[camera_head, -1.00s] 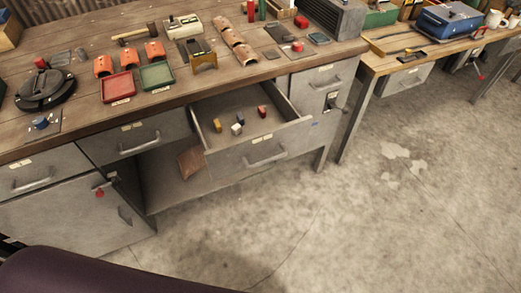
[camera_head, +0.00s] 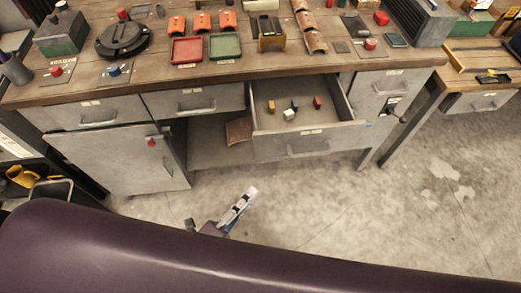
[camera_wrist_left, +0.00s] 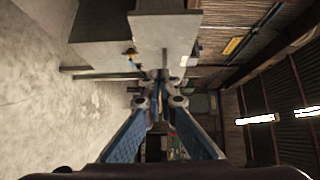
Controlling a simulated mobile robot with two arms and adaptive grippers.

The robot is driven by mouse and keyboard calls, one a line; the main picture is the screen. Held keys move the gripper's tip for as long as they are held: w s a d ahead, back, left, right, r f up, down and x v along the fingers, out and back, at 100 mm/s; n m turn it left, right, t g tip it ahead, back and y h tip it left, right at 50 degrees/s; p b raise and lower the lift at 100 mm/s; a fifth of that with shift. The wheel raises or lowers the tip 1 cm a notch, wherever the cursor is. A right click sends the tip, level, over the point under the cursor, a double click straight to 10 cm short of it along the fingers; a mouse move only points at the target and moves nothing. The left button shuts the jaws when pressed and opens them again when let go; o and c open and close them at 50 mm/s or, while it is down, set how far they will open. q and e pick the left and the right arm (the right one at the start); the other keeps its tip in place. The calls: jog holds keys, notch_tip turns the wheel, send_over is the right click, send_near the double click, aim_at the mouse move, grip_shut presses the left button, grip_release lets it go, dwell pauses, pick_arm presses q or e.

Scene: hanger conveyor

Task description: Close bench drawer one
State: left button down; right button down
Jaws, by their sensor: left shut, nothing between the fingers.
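The open bench drawer (camera_head: 275,147) is grey metal and sticks out from under the wooden bench top, with a bar handle (camera_head: 308,151) on its front. Several small blocks lie inside it, among them a yellow one (camera_head: 271,106), a white one (camera_head: 289,115) and a red one (camera_head: 317,102). My left gripper (camera_head: 250,192) is in front of and below the drawer, apart from it, over the floor. It is shut and empty; its closed fingers also show in the left wrist view (camera_wrist_left: 159,78). My right gripper is not in view.
The bench top (camera_head: 150,88) holds trays and parts. A second bench (camera_head: 470,80) stands at the right. The concrete floor (camera_head: 400,215) in front is clear.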

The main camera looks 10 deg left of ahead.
pick_arm(q)
jog(key=r, duration=0.1)
jog(key=p, duration=0.2)
send_near(277, 146)
jog(key=w+d, duration=0.1)
jog(key=d, duration=0.3)
jog(key=w, duration=0.1)
jog(key=w+p, duration=0.1)
jog(key=w, duration=0.1)
jog(key=shift+w+a+f, duration=0.1)
jog(key=shift+w+a, duration=0.1)
jog(key=shift+a, duration=0.2)
jog(key=shift+w+a+f, duration=0.1)
jog(key=shift+w+a, duration=0.1)
jog(key=shift+w, duration=0.25)
